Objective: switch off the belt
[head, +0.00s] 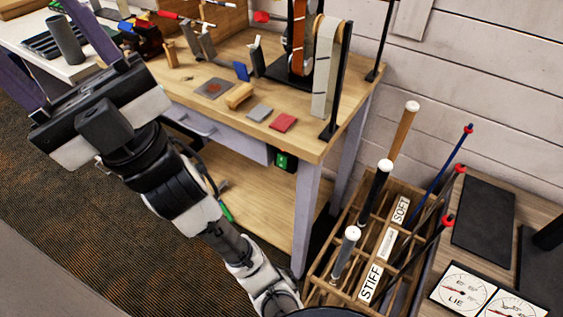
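A belt machine stands at the right end of the wooden workbench, with a pale grey belt (327,75) running over a wheel on a black frame. A small dark switch box with a green face (283,160) is fixed under the bench top's front edge, near the right front leg. I cannot tell from this one picture whether the belt is moving. My gripper (48,42) is at the upper left, well away from the switch box. Its two purple fingers are spread wide with nothing seen held between them; their tips are cut off by the picture edge.
The workbench (190,93) holds small blocks, pads and tools. A wooden club rack (317,271) with upright shafts stands right of the bench leg. A side table with dial cards (463,291) is at lower right. Carpet (110,230) is open at left.

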